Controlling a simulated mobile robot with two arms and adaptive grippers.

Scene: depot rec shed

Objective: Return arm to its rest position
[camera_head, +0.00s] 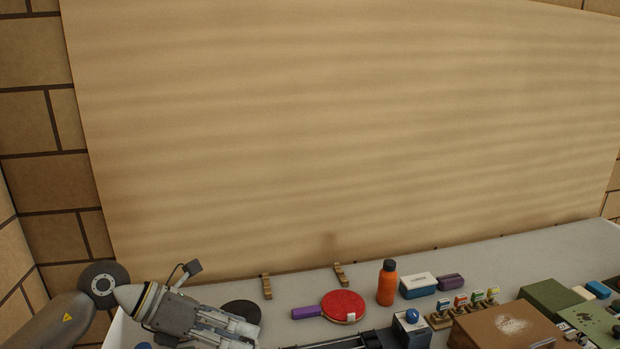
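My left arm comes in from the lower left, and its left gripper (248,335) hangs over the left part of the grey table (450,270). The two light grey fingers point right and slightly down, with a gap between them. I see nothing held between them. A dark round disc (241,309) lies partly behind the fingers. My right gripper does not show in this view.
A red paddle (343,305) with a purple handle lies right of my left gripper. An orange bottle (387,284) stands upright beyond it. A brown box (503,325), green boxes (548,297) and small items crowd the right. A tan board (350,130) leans behind.

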